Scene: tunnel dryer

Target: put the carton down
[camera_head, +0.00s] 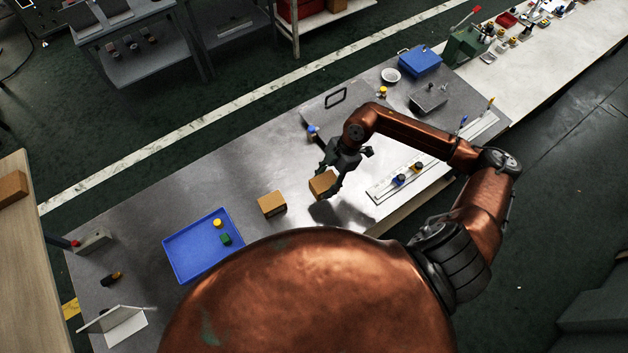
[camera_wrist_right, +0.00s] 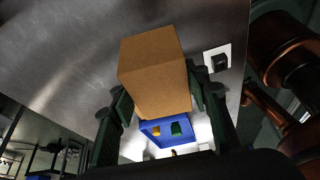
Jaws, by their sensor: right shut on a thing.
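My right gripper (camera_head: 330,180) is shut on a brown carton (camera_head: 321,184) in the head view. In the right wrist view the carton (camera_wrist_right: 152,72) sits between the two dark fingers (camera_wrist_right: 152,112). A dark shadow lies on the metal table beside the carton, which looks held above the surface; the gap is hard to judge. A second brown carton (camera_head: 271,203) stands on the table to the left. My left gripper is not in view.
A blue tray (camera_head: 178,262) with a yellow and a green piece lies further left. A white rail (camera_head: 425,172) with small parts lies to the right. A grey plate with a handle (camera_head: 325,103) lies behind. Bare metal (camera_head: 190,185) is free at the left back.

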